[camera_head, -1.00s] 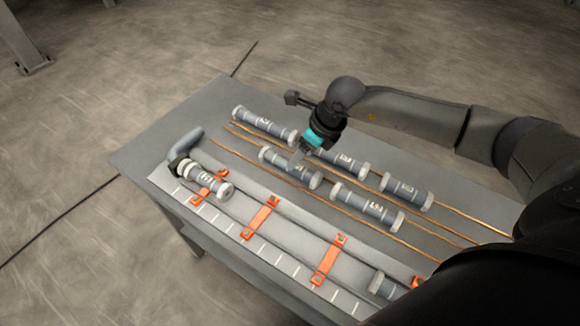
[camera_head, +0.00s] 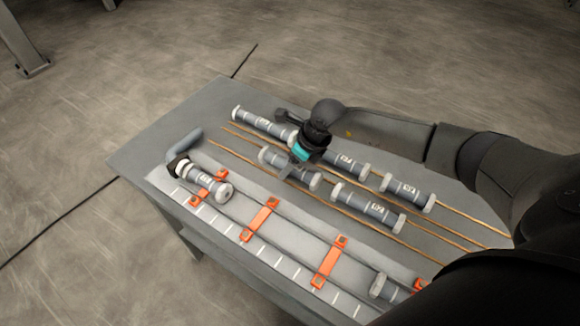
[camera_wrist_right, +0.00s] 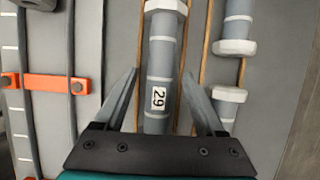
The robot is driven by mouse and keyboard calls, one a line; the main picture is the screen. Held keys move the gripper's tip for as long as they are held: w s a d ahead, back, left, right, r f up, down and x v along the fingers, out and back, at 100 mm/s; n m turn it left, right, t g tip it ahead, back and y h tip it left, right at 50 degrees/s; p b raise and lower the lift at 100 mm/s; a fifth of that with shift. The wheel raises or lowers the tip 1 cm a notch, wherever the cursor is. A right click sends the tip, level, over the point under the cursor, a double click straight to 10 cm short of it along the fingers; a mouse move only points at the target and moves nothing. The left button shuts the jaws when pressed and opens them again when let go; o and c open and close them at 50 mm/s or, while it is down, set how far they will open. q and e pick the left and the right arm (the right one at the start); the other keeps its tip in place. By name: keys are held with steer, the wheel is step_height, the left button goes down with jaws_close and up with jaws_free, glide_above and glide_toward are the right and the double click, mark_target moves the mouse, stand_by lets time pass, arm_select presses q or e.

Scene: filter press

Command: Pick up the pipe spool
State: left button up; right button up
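A grey pipe spool with pale end flanges lies between copper-coloured rods. In the right wrist view this spool (camera_wrist_right: 161,60) carries a white label reading 29. It also shows in the head view (camera_head: 308,179), partly hidden by my right gripper. My right gripper (camera_head: 288,174) points down over the spool's middle. In the right wrist view its two fingers (camera_wrist_right: 160,92) are apart, one on each side of the spool, with gaps showing. Its far flange lies beyond the fingertips; its near end is hidden by the gripper body. My left gripper is not in view.
Similar spools lie close by: one behind left (camera_head: 250,118), one at right (camera_head: 367,205), others behind. A grey rail with orange brackets (camera_head: 260,219) runs along the front, bearing a spool (camera_head: 205,184) at its left end. The table's left corner (camera_head: 140,158) is bare.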

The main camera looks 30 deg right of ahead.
jaws_close()
stand_by(0.3)
steer(key=shift+r, duration=0.1)
